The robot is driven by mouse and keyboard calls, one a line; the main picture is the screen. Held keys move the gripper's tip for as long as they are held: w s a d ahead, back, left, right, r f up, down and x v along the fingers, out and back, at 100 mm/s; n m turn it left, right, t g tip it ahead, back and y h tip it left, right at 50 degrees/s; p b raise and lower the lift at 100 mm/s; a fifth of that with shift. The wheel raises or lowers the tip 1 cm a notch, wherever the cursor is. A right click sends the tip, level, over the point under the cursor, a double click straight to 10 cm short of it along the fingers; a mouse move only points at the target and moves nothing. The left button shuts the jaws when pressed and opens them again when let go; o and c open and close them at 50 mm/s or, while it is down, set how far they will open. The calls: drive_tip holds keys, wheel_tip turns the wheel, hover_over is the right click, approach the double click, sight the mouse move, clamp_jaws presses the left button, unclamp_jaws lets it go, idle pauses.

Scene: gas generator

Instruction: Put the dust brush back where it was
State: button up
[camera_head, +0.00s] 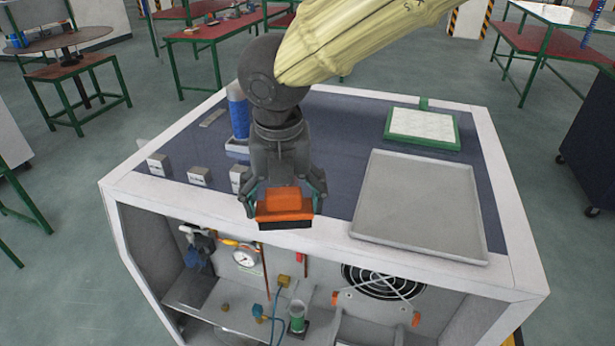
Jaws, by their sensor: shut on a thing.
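The dust brush (286,208) has an orange body with dark bristles pointing down. It shows in the head view near the front edge of the cabinet top. My gripper (284,198) points down and is shut on the dust brush, with one finger on each side of it. The brush appears held above the front rim; the exact gap below it cannot be told. My gripper and wrist hide part of the blue top surface behind them.
The white-rimmed cabinet (328,238) has a grey tray (420,205) at right and a green-framed white pad (422,127) behind it. A blue cylinder (237,110) and several small labelled blocks (200,176) stand at left. The open front holds a gauge (245,257) and a fan (383,281).

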drive_tip(key=w+d+p, duration=0.1)
drive_tip(key=w, duration=0.2)
drive_tip(key=w+d+f+p, duration=0.1)
drive_tip(key=w, duration=0.2)
drive_tip(key=w+d+p, duration=0.1)
drive_tip(key=w, duration=0.3)
drive_tip(key=shift+d+f, duration=0.15)
drive_tip(key=shift+w+d+f+p, duration=0.1)
drive_tip(key=shift+w+f+p, duration=0.1)
drive_tip(key=shift+f+p, duration=0.5)
drive_tip(key=shift+w+f+p, duration=0.15)
drive_tip(key=shift+f+p, duration=0.15)
drive_tip(key=shift+f, duration=0.75)
drive_tip(key=shift+s+d, duration=0.1)
drive_tip(key=shift+f, duration=0.2)
drive_tip(key=o, duration=0.8)
drive_tip(key=shift+r, duration=0.1)
